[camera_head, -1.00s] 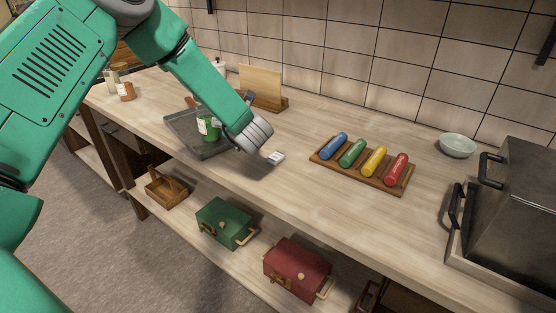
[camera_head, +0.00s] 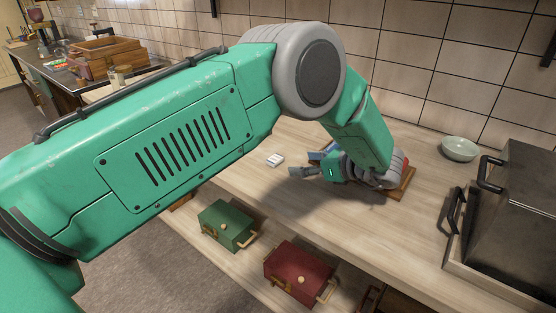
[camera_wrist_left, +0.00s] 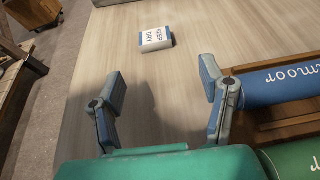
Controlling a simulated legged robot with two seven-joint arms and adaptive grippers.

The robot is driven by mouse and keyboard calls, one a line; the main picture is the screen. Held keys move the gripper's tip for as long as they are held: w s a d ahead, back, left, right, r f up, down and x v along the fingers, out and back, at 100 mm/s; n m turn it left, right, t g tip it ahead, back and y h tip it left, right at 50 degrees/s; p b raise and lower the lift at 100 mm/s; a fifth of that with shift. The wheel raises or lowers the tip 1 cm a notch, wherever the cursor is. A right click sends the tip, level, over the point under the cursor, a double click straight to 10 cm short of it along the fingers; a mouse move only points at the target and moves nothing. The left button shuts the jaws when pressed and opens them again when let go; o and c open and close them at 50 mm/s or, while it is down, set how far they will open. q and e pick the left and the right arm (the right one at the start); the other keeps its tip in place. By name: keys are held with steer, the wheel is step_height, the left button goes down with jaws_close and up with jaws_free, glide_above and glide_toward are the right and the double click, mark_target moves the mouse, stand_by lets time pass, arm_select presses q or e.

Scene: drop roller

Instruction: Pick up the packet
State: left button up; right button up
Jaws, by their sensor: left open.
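The packet (camera_head: 274,160) is small, white and blue-edged and lies flat on the wooden counter. In the left wrist view the packet (camera_wrist_left: 156,39) reads "KEEP DRY" and lies ahead of the fingers, apart from them. My left gripper (camera_head: 304,164) is open and empty, low over the counter to the right of the packet. In the wrist view the left gripper's fingers (camera_wrist_left: 163,85) are spread wide, with the right finger close beside a blue roller (camera_wrist_left: 279,83). My right gripper is not in view.
The wooden roller tray (camera_head: 407,183) is mostly hidden behind my left forearm and hand. A pale green bowl (camera_head: 458,148) and a dark metal box (camera_head: 512,205) stand at the right. A green case (camera_head: 227,224) and a red case (camera_head: 298,272) sit on the lower shelf.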

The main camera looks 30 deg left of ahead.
mark_target(278, 159)
arm_select(q)
steer(key=x, duration=0.3)
steer(key=shift+a, duration=0.25)
steer(key=x, duration=0.2)
steer(key=p+x, duration=0.1)
steer(key=x, duration=0.1)
steer(key=shift+s+a+r, duration=0.2)
steer(key=shift+a+r, duration=0.05)
steer(key=shift+r, duration=0.15)
steer(key=shift+w+a+f, duration=0.1)
steer(key=shift+a+f, duration=0.15)
steer(key=shift+a, duration=0.15)
steer(key=c, duration=0.9)
